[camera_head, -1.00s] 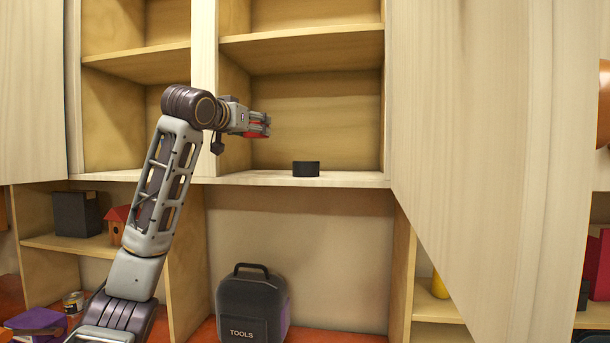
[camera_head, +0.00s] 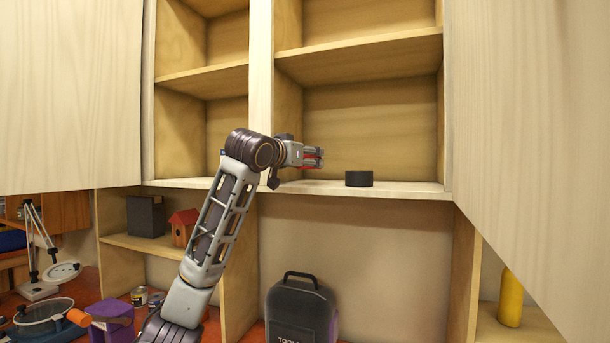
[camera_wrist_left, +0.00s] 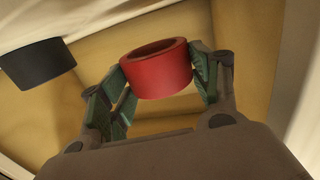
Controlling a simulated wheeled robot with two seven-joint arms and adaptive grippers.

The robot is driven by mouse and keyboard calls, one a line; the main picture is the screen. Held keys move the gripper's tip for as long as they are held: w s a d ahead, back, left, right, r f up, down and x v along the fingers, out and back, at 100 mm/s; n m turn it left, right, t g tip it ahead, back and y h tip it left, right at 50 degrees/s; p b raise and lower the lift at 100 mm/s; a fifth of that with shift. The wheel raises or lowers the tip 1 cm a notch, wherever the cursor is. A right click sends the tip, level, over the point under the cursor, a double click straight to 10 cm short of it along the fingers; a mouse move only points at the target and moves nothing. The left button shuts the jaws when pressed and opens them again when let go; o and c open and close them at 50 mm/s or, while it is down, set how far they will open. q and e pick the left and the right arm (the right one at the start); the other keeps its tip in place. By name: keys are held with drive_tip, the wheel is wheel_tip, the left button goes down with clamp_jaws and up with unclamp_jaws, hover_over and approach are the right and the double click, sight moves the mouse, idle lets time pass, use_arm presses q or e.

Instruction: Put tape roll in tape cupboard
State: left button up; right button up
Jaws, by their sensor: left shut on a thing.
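My left gripper (camera_head: 314,158) is at the open front of the right-hand cupboard section, above its bottom shelf. It is shut on a red tape roll (camera_wrist_left: 158,72), held between both fingers in the left wrist view. In the head view only a little red shows between the fingers. A black tape roll (camera_head: 359,178) lies flat on the bottom shelf (camera_head: 410,189), to the right of the gripper and apart from it. It also shows at the upper left of the left wrist view (camera_wrist_left: 37,63). My right gripper is not in view.
A wooden divider (camera_head: 260,95) stands left of the gripper. A higher shelf (camera_head: 360,58) is above it. An open door (camera_head: 520,130) stands at the right. Below are a tool case (camera_head: 301,310), a birdhouse (camera_head: 183,227) and a yellow bottle (camera_head: 510,298). The bottom shelf is bare beside the black roll.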

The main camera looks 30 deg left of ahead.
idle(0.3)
use_arm(q)
drive_tip(key=shift+f, duration=2.05)
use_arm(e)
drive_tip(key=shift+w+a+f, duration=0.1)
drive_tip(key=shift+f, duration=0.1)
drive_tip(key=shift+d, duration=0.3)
use_arm(q)
drive_tip(key=shift+f+b, duration=0.2)
drive_tip(key=shift+b, duration=0.1)
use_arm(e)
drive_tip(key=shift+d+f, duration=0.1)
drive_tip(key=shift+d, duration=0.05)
use_arm(q)
drive_tip(key=o, duration=0.8)
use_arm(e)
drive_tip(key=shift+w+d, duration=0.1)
